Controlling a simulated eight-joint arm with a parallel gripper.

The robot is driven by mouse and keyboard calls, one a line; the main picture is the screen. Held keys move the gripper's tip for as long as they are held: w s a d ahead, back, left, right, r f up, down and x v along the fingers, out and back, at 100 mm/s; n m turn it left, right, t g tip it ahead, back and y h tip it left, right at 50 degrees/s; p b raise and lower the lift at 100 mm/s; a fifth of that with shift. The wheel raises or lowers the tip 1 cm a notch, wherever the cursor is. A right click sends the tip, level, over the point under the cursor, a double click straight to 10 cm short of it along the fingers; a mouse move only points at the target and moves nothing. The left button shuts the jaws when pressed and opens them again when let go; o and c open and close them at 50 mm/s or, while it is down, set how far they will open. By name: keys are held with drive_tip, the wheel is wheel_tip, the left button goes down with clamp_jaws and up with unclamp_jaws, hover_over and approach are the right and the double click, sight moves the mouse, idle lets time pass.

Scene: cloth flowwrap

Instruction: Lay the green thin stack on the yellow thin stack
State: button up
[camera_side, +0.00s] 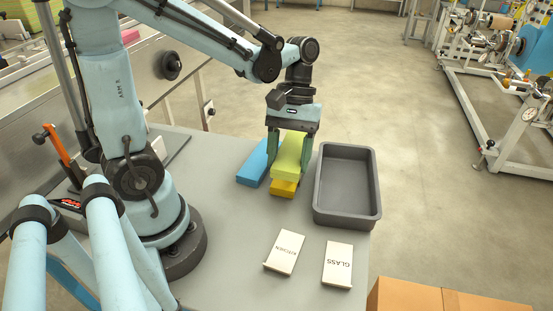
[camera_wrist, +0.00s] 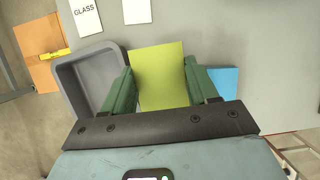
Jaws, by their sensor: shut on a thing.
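The green thin stack (camera_side: 289,156) is a flat yellow-green slab between the fingers of my gripper (camera_side: 290,160). It also fills the space between the fingers in the wrist view (camera_wrist: 160,75), where my gripper (camera_wrist: 162,85) shows green fingers on both sides of it. The yellow thin stack (camera_side: 284,188) lies on the table, with only its front end showing below the green one. I cannot tell whether the two touch. The wrist view does not show the yellow stack, as the green stack covers that area.
A blue stack (camera_side: 254,163) lies close on the left of the yellow one. A grey tray (camera_side: 377,199) stands close on the right. White cards marked KITCHEN (camera_side: 285,252) and GLASS (camera_side: 338,264) lie nearer the front. The table between is clear.

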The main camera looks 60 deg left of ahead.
sight(288, 145)
drive_tip(key=a, duration=0.1)
drive_tip(key=w+a+f, duration=0.1)
drive_tip(key=a+f, duration=0.1)
drive_tip(key=shift+w+a+f, duration=0.2)
drive_tip(key=shift+w+a, duration=0.05)
drive_tip(key=shift+w, duration=0.1)
drive_tip(key=shift+f, duration=2)
drive_tip(key=shift+f, duration=0.15)
drive_tip(key=o, duration=1)
